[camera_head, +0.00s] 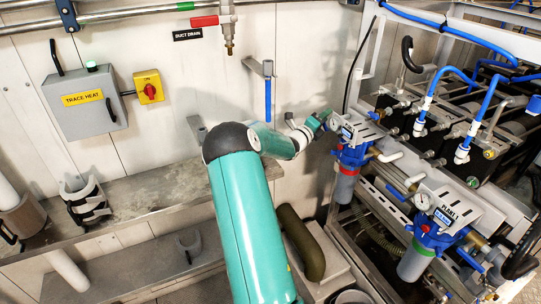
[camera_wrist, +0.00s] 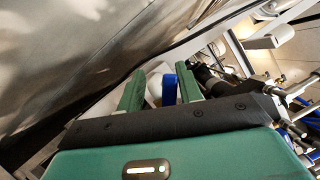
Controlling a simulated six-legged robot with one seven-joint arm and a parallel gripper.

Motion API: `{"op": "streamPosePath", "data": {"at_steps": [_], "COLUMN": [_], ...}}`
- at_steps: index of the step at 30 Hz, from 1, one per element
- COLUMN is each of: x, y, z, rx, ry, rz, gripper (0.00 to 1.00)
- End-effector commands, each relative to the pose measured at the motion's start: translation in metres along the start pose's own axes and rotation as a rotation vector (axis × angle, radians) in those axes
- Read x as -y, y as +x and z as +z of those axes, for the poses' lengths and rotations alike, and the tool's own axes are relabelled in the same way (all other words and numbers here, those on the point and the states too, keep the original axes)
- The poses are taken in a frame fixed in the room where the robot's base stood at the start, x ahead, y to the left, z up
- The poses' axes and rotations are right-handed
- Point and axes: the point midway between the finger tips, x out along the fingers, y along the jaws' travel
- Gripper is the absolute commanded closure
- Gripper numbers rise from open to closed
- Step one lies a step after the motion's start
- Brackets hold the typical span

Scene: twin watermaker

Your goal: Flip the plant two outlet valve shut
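In the head view, my teal arm reaches right, and my gripper (camera_head: 324,118) is beside the rear blue-and-grey filter unit (camera_head: 350,155). The unit's plate faces my gripper, and its label is too small to read. In the wrist view, my gripper (camera_wrist: 159,76) has its two green fingers apart. A narrow blue piece (camera_wrist: 169,88), possibly a valve handle, stands between them, closer to the right finger, with a pale rounded part (camera_wrist: 153,86) beside it. I cannot tell whether either finger touches the blue piece. The outlet valve's position is not clear in the head view.
A similar front unit (camera_head: 430,235), with a plate that seems to read plant 1, stands nearer on the same metal frame. Blue hoses (camera_head: 450,75) and fittings crowd the right. A grey trace heat box (camera_head: 85,101) and a duct drain valve (camera_head: 228,25) are on the wall.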

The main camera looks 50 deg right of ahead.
Motion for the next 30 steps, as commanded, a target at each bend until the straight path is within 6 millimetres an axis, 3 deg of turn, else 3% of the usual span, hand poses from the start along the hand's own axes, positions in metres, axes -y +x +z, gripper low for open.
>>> {"op": "streamPosePath", "data": {"at_steps": [13,30], "x": [-0.020,-0.004], "y": [-0.002,-0.106], "z": [-0.005,0.001], "rx": [-0.001,0.002], "ry": [-0.396,-0.394], "rz": [0.168,0.166], "gripper": [0.65,0.65]}}
